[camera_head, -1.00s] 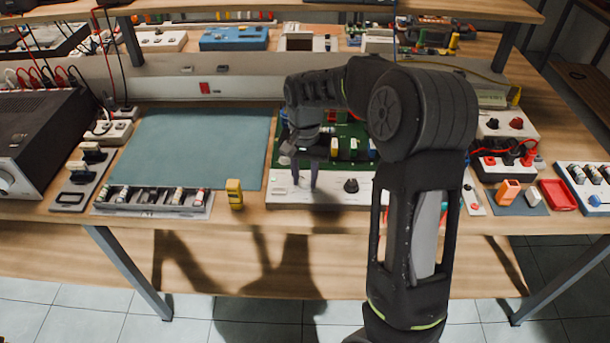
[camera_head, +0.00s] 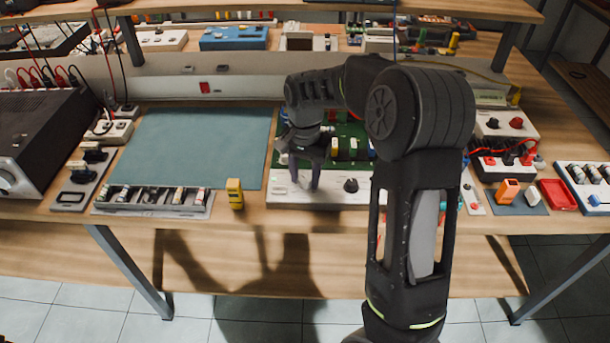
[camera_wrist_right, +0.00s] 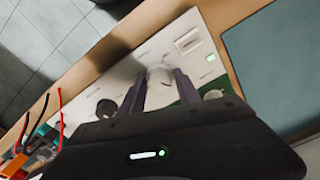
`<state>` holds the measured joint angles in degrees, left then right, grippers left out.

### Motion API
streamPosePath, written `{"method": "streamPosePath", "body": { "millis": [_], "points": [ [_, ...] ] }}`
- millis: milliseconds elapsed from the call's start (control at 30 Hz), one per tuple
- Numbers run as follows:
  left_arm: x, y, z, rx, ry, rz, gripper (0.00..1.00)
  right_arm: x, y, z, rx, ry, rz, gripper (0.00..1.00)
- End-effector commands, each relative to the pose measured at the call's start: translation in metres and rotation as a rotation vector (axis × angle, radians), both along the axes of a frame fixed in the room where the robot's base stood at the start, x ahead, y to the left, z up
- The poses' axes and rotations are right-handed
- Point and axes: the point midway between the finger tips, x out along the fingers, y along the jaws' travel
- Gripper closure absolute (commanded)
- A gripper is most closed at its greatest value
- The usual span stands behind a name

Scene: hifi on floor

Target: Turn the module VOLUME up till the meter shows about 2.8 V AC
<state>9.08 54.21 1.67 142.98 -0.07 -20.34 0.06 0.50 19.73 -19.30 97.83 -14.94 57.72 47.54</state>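The module is a white-fronted unit (camera_head: 273,191) with a green circuit board (camera_head: 348,130). A black knob (camera_head: 351,186) is on its front panel, and it also shows in the right wrist view (camera_wrist_right: 107,108). My right gripper (camera_head: 305,184) points down at the left part of that panel. In the right wrist view its fingers (camera_wrist_right: 160,80) stand apart, either side of a pale round knob (camera_wrist_right: 160,74); contact is not clear. Panel lettering is unreadable. A pale green display (camera_head: 491,98), perhaps the meter, is partly behind my right arm; its reading is illegible. My left gripper is out of view.
A yellow block-like item (camera_head: 235,193) stands left of the module, beside a tray of small parts (camera_head: 150,210). A blue-grey mat (camera_head: 195,145) is bare. Boxes with red leads (camera_head: 505,165) and a red tray (camera_head: 558,195) are at the right.

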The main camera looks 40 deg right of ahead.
Motion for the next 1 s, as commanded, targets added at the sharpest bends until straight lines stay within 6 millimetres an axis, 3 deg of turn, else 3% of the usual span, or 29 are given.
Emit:
{"method": "streamPosePath", "body": {
  "millis": [133, 467, 1000],
  "points": [
    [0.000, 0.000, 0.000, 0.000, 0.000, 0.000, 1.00, 0.000, 0.000, 0.000, 0.000, 0.001, 0.001, 0.50],
    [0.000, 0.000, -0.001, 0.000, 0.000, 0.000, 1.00, 0.000, 0.000, 0.004, 0.001, 0.001, 0.001, 0.50],
    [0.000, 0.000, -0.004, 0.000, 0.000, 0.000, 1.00, 0.000, 0.001, 0.075, 0.000, 0.000, 0.002, 0.50]
  ]
}}
